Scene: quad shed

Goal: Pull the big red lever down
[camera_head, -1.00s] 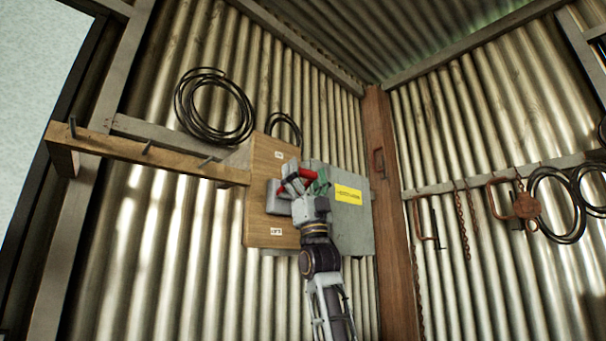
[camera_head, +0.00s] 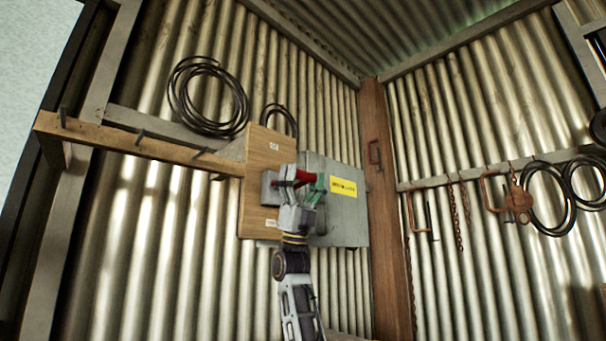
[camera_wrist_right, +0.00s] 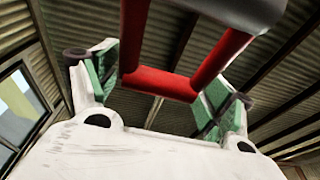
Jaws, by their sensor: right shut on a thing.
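The big red lever (camera_head: 303,177) stands out from its grey mount on a wooden board (camera_head: 256,190) on the corrugated wall. In the right wrist view, its red crossbar (camera_wrist_right: 160,84) lies between the green-padded fingers, with two red side arms running up to a pale part. My right gripper (camera_head: 300,186) is at the lever, its arm coming up from below, and it is shut on the lever. The gripper partly hides the lever and the mount in the head view. My left gripper is not in view.
A grey box (camera_head: 345,215) with a yellow label is right beside the board. A wooden rail with pegs (camera_head: 140,148) runs to the left. Coiled black cable (camera_head: 205,97) hangs above it. Chains and hooks (camera_head: 455,215) hang on the right wall.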

